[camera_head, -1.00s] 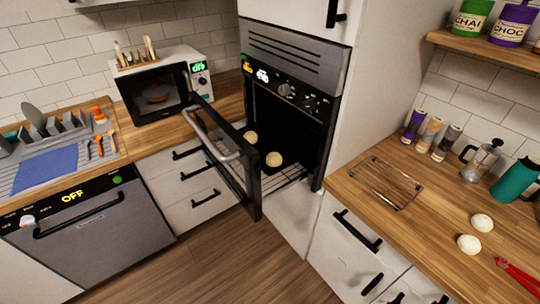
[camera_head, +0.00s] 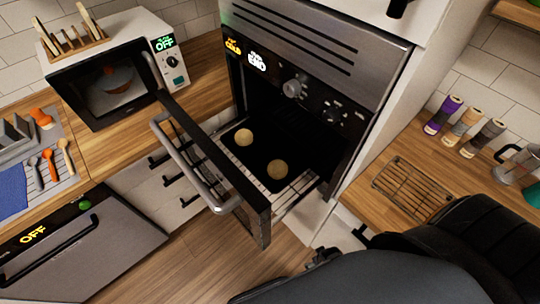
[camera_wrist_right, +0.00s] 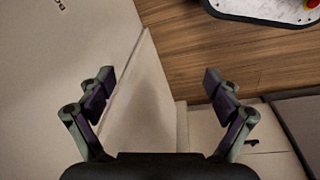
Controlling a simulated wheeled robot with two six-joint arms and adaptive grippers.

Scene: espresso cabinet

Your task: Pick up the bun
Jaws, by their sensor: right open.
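Two pale round buns lie on a dark tray (camera_head: 233,141) inside the open oven. One bun (camera_head: 243,137) is at the back left, and the other bun (camera_head: 277,170) is nearer the front right. My right gripper (camera_wrist_right: 157,82) is open and empty in the right wrist view, with white cabinet panels and wooden floor behind its fingers. No bun shows in that view. In the head view my right arm comes in at the lower right, below and right of the oven, apart from both buns. It covers the right part of the counter. My left gripper is not in view.
The oven door (camera_head: 212,165) stands open, jutting out left of the opening with its handle. A wire cooling rack (camera_head: 411,188) lies on the right counter near several bottles. A microwave (camera_head: 108,75) stands on the left counter.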

